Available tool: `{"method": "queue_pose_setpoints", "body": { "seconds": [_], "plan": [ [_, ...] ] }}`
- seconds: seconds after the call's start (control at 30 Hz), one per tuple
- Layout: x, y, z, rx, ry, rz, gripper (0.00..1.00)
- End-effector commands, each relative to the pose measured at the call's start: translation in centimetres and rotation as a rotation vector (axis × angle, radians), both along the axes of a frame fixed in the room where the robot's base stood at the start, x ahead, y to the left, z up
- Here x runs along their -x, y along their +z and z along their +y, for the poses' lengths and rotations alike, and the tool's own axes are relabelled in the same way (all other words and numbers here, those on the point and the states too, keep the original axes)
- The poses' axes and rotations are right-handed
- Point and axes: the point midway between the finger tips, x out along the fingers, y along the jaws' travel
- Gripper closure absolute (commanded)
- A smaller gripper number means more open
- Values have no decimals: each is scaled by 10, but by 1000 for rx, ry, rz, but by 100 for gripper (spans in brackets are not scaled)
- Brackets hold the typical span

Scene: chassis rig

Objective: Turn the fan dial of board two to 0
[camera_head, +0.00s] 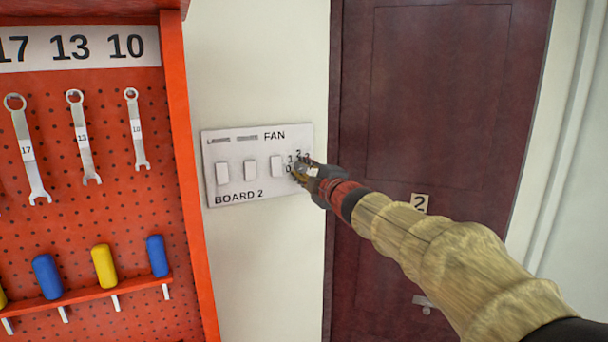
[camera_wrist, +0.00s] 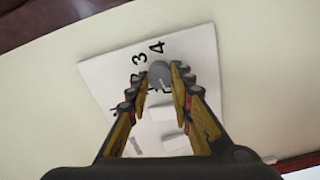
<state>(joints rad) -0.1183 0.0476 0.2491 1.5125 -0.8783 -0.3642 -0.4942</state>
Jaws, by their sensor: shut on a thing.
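Board two (camera_head: 235,180) is a white plate on the wall, marked "BOARD 2" and "FAN", with three white rocker switches (camera_head: 250,170) in a row. The fan dial is at its right end, mostly hidden by my gripper (camera_head: 301,172) in the head view; digits 0, 1 and 2 show around it. In the wrist view the grey round dial (camera_wrist: 160,76) sits between the fingertips of my gripper (camera_wrist: 159,84), which is shut on it. The digits 3 and 4 show beside the dial on the board (camera_wrist: 105,68). The dial's pointer setting cannot be made out.
A red pegboard (camera_head: 90,220) with hanging wrenches (camera_head: 80,140) and blue and yellow handles (camera_head: 104,266) stands left of the board. Bare wall lies below the board.

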Motion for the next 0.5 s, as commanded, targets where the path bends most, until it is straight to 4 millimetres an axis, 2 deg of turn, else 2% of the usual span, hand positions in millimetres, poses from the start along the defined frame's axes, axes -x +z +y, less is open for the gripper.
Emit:
{"method": "queue_pose_setpoints", "body": {
  "seconds": [0.5],
  "plan": [
    [0, -1, 1, 28, 1, -11, 100]
  ]
}}
